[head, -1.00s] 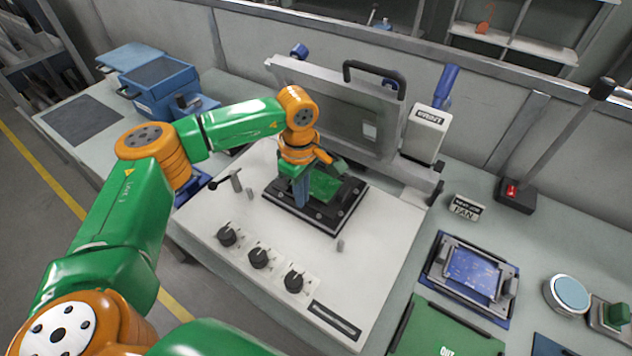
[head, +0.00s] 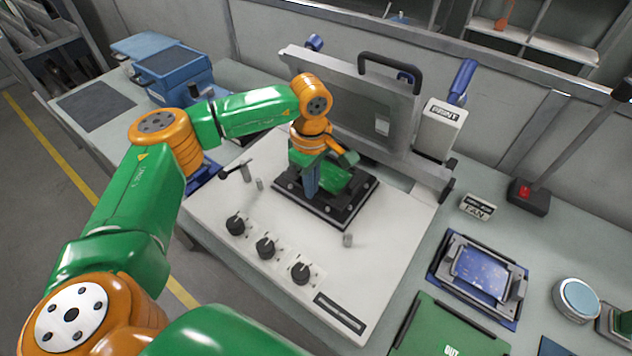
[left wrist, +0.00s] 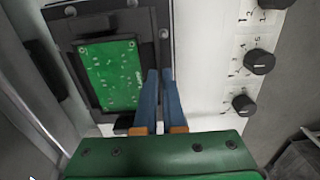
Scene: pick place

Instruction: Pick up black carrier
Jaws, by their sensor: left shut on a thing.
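The black carrier (head: 345,214) is a flat black frame lying on the white top of the machine. A green circuit board (head: 337,180) sits in it. My left gripper (head: 311,188) points down at the carrier's near left side, its blue fingers close together and shut on the carrier's edge. In the left wrist view, the two fingers (left wrist: 161,75) meet at the edge of the carrier (left wrist: 118,22), beside the green board. The exact contact is partly hidden by the fingers. My right gripper is not in view.
Three black knobs (head: 266,247) stand in front of the carrier. Behind it rises the raised grey lid (head: 350,95) with a black handle. A small peg (head: 348,240) stands close by.

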